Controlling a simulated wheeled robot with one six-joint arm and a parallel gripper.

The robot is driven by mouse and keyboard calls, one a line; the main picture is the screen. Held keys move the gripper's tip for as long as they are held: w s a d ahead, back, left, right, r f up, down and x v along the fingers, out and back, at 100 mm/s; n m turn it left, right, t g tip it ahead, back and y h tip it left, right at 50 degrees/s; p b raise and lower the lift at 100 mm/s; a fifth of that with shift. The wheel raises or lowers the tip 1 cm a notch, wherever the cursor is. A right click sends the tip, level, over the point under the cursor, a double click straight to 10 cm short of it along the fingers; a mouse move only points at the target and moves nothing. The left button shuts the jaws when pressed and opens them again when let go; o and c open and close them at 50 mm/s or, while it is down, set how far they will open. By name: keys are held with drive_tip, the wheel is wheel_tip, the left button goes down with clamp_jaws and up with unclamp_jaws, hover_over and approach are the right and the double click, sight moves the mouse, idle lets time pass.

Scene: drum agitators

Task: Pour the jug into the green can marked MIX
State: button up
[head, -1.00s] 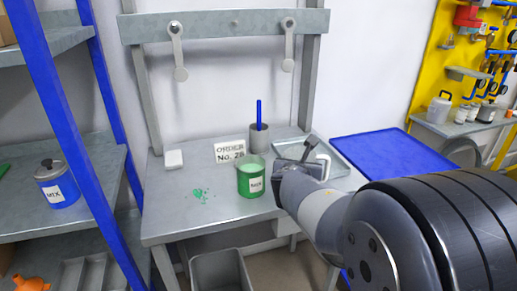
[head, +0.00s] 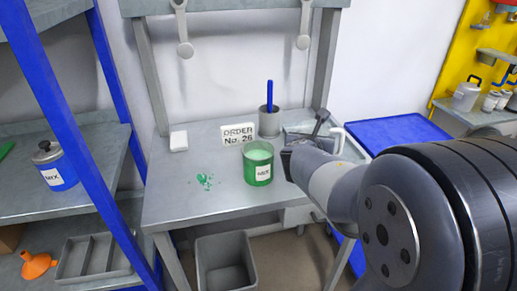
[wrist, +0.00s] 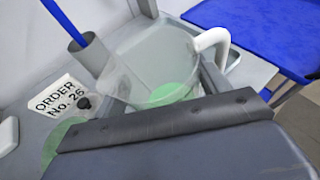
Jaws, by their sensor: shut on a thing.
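The green can marked MIX (head: 258,172) stands upright on the grey bench, with pale green showing at its top. In the wrist view a blurred green patch, probably that can (wrist: 62,138), shows at the lower left. My gripper (head: 312,132) is just right of the can, above the bench. It is shut on a translucent jug (wrist: 135,62) with a white handle (wrist: 212,40); a pale green disc shows through the jug. In the head view my gripper hides most of the jug, and only its white handle (head: 338,134) shows clearly.
A grey cup with a blue stick (head: 269,122) and an ORDER No. 26 card (head: 238,133) stand behind the can. Green spill marks (head: 204,181) and a white block (head: 179,141) lie left. A blue can marked MIX (head: 56,170) is on the left shelf. A grey bin (head: 222,250) stands below.

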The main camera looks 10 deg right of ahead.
drive_tip(key=shift+w+a+r+n+h, duration=0.15)
drive_tip(key=shift+a+n+h, duration=0.1)
drive_tip(key=shift+a+n, duration=0.2)
drive_tip(key=shift+w+a+r+n+h, duration=0.15)
drive_tip(key=shift+a+n+h, duration=0.1)
drive_tip(key=shift+a+n, duration=0.15)
drive_tip(key=shift+w+a+n+t+h, duration=0.15)
drive_tip(key=shift+a+n+t+h, duration=0.15)
drive_tip(key=shift+a+n+h, duration=0.45)
drive_tip(key=shift+w+a+r+n+t+h+p, duration=0.15)
drive_tip(key=shift+a+r+n+t+h, duration=0.15)
drive_tip(key=shift+a+r+n+h, duration=0.55)
drive_tip(key=shift+w+a+r+n+t+h+p, duration=0.15)
drive_tip(key=shift+a+r+n+t, duration=0.2)
drive_tip(key=shift+n, duration=0.9)
drive_tip(key=shift+a+r+n+t, duration=0.2)
drive_tip(key=shift+r+n+t, duration=0.25)
drive_tip(key=shift+n, duration=0.35)
drive_tip(key=shift+h, duration=0.25)
drive_tip(key=shift+a+f+n+b, duration=0.1)
drive_tip(key=shift+f+n+b, duration=0.05)
drive_tip(key=shift+n+b, duration=0.35)
drive_tip(key=shift+a+f+n+t+b, duration=0.1)
drive_tip(key=shift+f+n+t+b, duration=0.1)
drive_tip(key=shift+n+t+b, duration=0.25)
drive_tip(key=shift+w+a+r, duration=0.1)
drive_tip(key=shift+a+r, duration=0.1)
drive_tip(key=shift+r, duration=0.05)
